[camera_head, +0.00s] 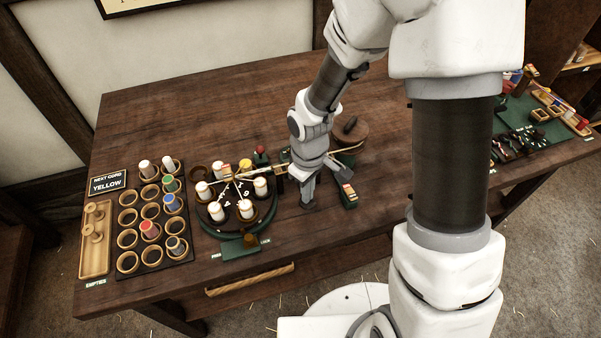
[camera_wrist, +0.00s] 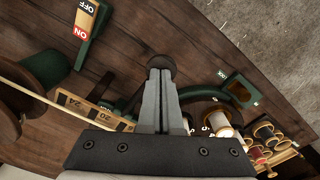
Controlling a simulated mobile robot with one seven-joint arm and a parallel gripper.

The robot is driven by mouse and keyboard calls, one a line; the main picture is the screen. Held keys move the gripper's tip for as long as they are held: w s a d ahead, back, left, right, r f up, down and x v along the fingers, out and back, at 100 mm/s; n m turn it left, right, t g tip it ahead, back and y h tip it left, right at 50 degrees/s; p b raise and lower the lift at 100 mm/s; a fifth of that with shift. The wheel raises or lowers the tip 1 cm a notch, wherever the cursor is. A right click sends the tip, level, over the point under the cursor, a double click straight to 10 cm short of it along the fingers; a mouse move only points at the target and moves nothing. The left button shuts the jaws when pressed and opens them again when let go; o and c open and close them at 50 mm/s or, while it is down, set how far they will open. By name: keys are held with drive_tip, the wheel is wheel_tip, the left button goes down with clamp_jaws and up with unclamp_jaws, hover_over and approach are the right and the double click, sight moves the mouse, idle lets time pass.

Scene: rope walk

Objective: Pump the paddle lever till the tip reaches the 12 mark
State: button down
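My gripper (camera_head: 308,203) points down at the table just right of the bobbin carousel. In the wrist view its two fingers (camera_wrist: 161,75) lie side by side and look shut. A dark round knob (camera_wrist: 160,62) shows right at the fingertips; I cannot tell whether they touch it or whether it is the paddle lever's end. A wooden scale (camera_wrist: 78,103) with 24 and 20 readable lies behind the gripper, partly hidden by it. The 12 mark and the lever's tip cannot be made out.
A green ON/OFF switch box (camera_head: 348,196) stands close to the right of my gripper. The carousel (camera_head: 233,205) with white and yellow bobbins stands to the left. Beyond it are a bobbin rack (camera_head: 128,263), an empties tray (camera_head: 95,262) and a YELLOW sign (camera_head: 106,182). The back left tabletop is clear.

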drive_tip(key=shift+f+b, duration=0.8)
drive_tip(key=shift+f, duration=0.3)
drive_tip(key=shift+f+b, duration=0.3)
drive_tip(key=shift+r, duration=0.15)
wheel_tip(320, 180, up, 6)
drive_tip(key=p, duration=0.5)
drive_tip(key=shift+w, duration=0.15)
idle(1.1)
